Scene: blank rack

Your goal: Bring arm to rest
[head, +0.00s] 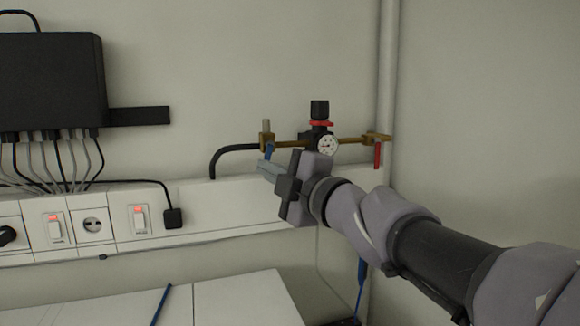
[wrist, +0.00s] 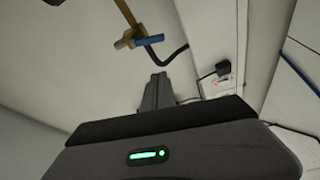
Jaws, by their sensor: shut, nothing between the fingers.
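My gripper (head: 269,169) is at the centre of the head view, at the end of my grey and black arm, which reaches in from the lower right. Its fingers are shut with nothing between them and point left towards the wall. In the wrist view my gripper (wrist: 158,82) shows as dark closed fingers above the gripper body with a green light. In the head view the fingertips appear just below a blue-handled brass valve (head: 267,141). I cannot tell the gap in depth. The wrist view shows the same blue handle (wrist: 149,40) apart from the fingers.
A brass pipe with a black regulator (head: 319,113), a gauge (head: 329,146) and a red lever (head: 377,155) runs along the wall. A white trunking (head: 205,207) carries switches and sockets. A black box (head: 50,80) with cables is at left. A white surface (head: 240,300) lies below.

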